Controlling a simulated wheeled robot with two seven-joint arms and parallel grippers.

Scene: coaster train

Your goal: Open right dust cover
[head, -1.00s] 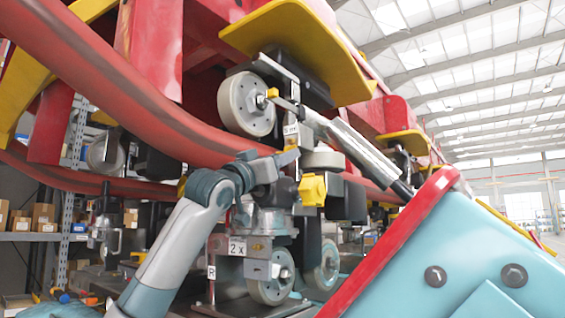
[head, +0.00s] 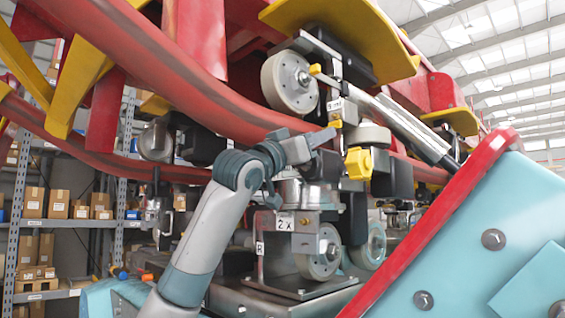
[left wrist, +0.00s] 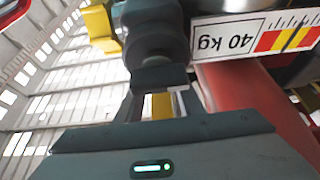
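My left gripper (head: 318,141) reaches in from the left, its narrow fingers pointing right. It is just above and left of a yellow knob (head: 358,163) on the wheel assembly; I cannot tell whether it touches anything. In the left wrist view its fingers (left wrist: 160,90) stand near a dark round part (left wrist: 150,38), with something yellow (left wrist: 162,106) seen between them. Whether they are shut is unclear. A small "R" tag (head: 259,248) stands by the lower wheel (head: 318,254). I cannot make out for certain which part is the right dust cover. My right gripper is out of view.
A red rail (head: 170,70) crosses above my left arm. A red-edged blue panel (head: 480,235) fills the right foreground. Shelves with boxes (head: 60,204) stand behind at left.

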